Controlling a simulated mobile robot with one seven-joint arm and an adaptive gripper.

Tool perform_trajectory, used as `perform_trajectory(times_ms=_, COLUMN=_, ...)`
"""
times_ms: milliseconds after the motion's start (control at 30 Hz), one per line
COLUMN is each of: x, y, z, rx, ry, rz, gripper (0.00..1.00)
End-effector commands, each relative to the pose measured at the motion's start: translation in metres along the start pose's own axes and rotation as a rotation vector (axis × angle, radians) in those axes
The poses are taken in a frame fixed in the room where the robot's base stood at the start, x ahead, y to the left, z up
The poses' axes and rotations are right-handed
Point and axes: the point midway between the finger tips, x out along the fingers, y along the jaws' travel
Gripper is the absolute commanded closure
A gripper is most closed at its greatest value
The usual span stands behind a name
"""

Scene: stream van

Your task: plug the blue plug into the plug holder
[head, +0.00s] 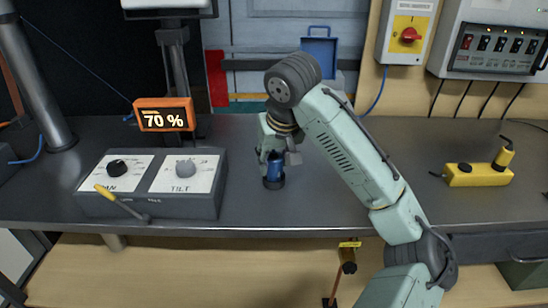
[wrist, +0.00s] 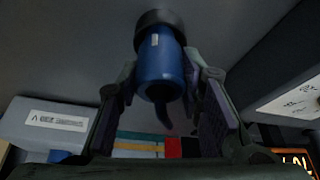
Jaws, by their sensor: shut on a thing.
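My gripper (head: 272,160) is shut on the blue plug (head: 274,168), just above or at the dark bench top. The plug is roughly upright, with a black ring-shaped part at its lower end. The wrist view shows the plug (wrist: 160,68) between the two finger pads, its black end (wrist: 160,18) pointing away from me and a dark cable-like tail at the near end. I cannot tell if the black part belongs to the plug or is a plug holder under it. No other plug holder can be clearly made out.
A PAN/TILT console (head: 150,206) with a yellow-handled tool (head: 118,200) is to the left. An orange 70 % display (head: 165,115) stands behind it. A yellow box (head: 478,175) lies far right. The bench (head: 340,205) between is clear. Switch boxes (head: 497,45) hang at back right.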

Motion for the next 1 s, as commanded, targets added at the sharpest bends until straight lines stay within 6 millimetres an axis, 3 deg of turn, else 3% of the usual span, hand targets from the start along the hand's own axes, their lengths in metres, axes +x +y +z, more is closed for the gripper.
perform_trajectory(times_ms=167, x=0.004, y=0.000, z=0.002, rx=0.000, ry=0.000, rz=0.000, gripper=1.00)
perform_trajectory(times_ms=200, x=0.004, y=0.000, z=0.002, rx=0.000, ry=0.000, rz=0.000, gripper=0.66)
perform_trajectory(times_ms=533, x=0.004, y=0.000, z=0.002, rx=0.000, ry=0.000, rz=0.000, gripper=0.44)
perform_trajectory(times_ms=867, x=0.003, y=0.000, z=0.002, rx=0.000, ry=0.000, rz=0.001, gripper=0.43)
perform_trajectory(times_ms=1000, x=-0.011, y=0.001, z=0.001, rx=-0.001, ry=0.002, rz=0.002, gripper=0.43)
